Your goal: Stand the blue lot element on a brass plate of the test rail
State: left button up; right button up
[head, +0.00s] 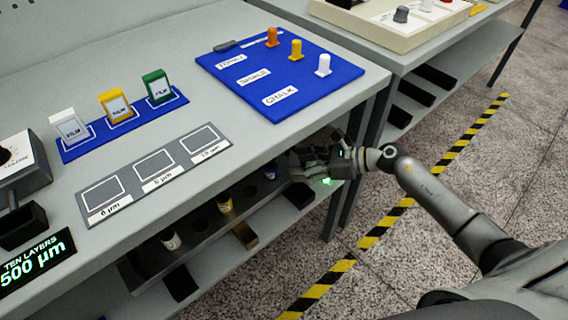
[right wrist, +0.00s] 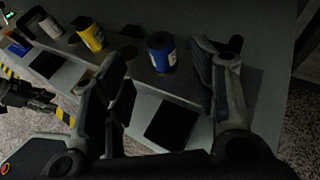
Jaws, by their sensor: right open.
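The blue lot element (right wrist: 161,52) is a short blue cylinder with a pale label, standing upright on the shelf under the bench. It is partly visible in the head view (head: 270,172). My right gripper (head: 318,160) is at the bench's front edge, in front of the shelf. In the right wrist view its open fingers (right wrist: 160,90) are spread on either side of the blue element, which stands beyond them, apparently untouched. A brass-coloured plate (head: 245,235) lies on the lower ledge between dark ones. A dark jointed part at the wrist view's left may be my left gripper (right wrist: 35,97); its jaws are unclear.
A yellow element (right wrist: 88,34) and a white one (head: 170,240) stand left of the blue one. The bench top (head: 215,175) overhangs the shelf. Dark plates (right wrist: 172,122) lie on the ledge. A blue board (head: 290,80) with pegs lies above. The floor in front is clear.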

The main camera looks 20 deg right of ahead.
jog(key=v, duration=0.2)
jog(key=shift+s+d+r, duration=0.15)
jog(key=shift+d, duration=0.05)
dwell(0.4)
